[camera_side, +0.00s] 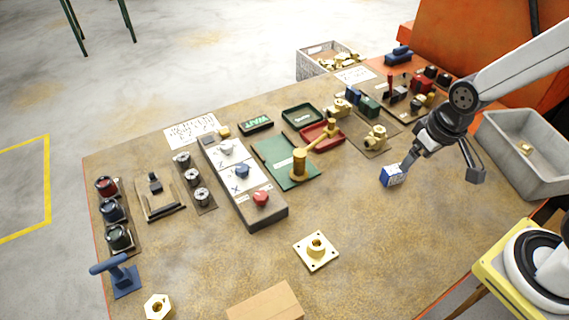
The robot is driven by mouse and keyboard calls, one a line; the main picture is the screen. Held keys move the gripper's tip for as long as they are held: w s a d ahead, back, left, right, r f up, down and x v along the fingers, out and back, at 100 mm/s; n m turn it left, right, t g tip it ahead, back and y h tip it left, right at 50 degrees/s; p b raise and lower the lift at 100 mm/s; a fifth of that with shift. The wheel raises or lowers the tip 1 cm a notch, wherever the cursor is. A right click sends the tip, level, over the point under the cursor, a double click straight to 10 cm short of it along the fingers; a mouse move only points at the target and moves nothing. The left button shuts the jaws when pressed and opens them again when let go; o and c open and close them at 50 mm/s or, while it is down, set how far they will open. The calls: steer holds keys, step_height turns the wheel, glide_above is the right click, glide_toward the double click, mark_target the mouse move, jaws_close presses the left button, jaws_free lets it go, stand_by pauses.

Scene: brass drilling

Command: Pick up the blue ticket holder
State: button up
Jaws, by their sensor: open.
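A small blue block with a white marked face (391,176) sits on the table at the right of centre. A blue stand with a flat base and a slanted top bar (118,275) is at the table's lower left corner. I cannot tell for certain which of these is the ticket holder. My gripper (441,168) is open, with its fingers spread wide and nothing seen between them. Its left finger is close to the upper right of the small blue block; I cannot tell whether they touch. The blue stand is far from my gripper.
A grey bin (530,160) stands right of my gripper. Brass fittings (375,138) and a brass tap-like part (300,165) on a green plate lie behind and left. A square brass flange (316,250) and a cardboard box (265,302) are in front. The table's right front is clear.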

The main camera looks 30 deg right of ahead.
steer(key=shift+r, duration=0.15)
steer(key=shift+w+v, duration=0.5)
steer(key=shift+v, duration=1.65)
steer(key=w+d+m+y, duration=0.5)
steer(key=d+m+y, duration=0.8)
steer(key=m, duration=0.8)
glide_toward(394, 175)
steer(key=shift+w+f, duration=0.8)
steer(key=shift+f, duration=0.6)
steer(key=shift+x, duration=1.3)
steer(key=shift+a, duration=0.1)
